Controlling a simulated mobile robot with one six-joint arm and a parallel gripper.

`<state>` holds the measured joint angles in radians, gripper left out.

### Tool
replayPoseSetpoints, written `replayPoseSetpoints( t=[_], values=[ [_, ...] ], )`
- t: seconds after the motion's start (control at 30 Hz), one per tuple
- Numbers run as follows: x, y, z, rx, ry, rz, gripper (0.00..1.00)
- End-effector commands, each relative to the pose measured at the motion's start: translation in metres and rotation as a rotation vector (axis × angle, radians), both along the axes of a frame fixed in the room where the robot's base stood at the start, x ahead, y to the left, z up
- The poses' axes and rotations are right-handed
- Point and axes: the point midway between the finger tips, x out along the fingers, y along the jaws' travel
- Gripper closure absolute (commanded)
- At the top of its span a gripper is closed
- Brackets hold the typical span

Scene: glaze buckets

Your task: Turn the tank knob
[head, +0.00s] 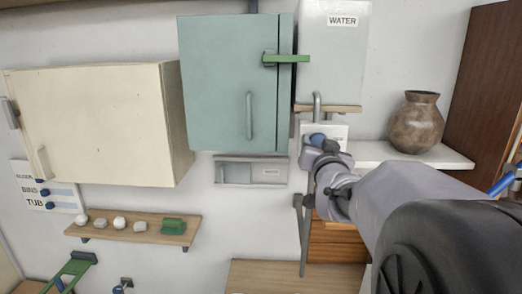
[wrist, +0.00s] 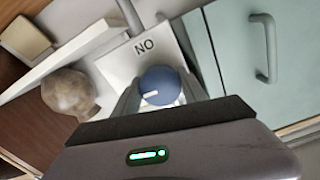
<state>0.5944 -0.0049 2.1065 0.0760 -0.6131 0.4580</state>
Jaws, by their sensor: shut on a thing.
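The tank knob is a round blue knob with a white pointer line, and it shows between my fingers in the wrist view (wrist: 160,86). It sits on a white plate (wrist: 136,58) marked "NO" at the part that shows. In the head view the knob (head: 317,139) is just below the white tank (head: 333,60) labelled "WATER", with my gripper (head: 316,148) at it. My gripper's fingers (wrist: 160,98) are on both sides of the knob, shut on it. My arm hides part of the plate in the head view.
A teal cabinet (head: 225,85) with a handle hangs left of the tank, with a green bar (head: 285,59) across its edge. A brown vase (head: 416,124) stands on a white shelf (head: 445,158) at the right. A "WASTE"-like labelled grey tray (head: 233,172) is below the cabinet.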

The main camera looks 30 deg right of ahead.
Motion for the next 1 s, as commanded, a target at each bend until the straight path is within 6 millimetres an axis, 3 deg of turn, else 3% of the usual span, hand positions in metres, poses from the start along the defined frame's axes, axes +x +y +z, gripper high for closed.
replayPoseSetpoints(
  t=[0.03, 0.5, 0.53, 0.63, 1.0],
  values=[
    [-0.0002, 0.0003, -0.0083, 0.018, -0.021, 0.001, 0.90],
    [-0.0002, 0.0003, -0.0003, 0.104, -0.067, -0.001, 0.90],
    [-0.0002, 0.0003, -0.0003, 0.104, -0.067, -0.001, 0.48],
    [-0.0002, 0.0003, -0.0002, 0.104, -0.066, -0.001, 0.28],
    [-0.0040, 0.0026, -0.0001, 0.102, -0.068, 0.000, 0.28]
  ],
)
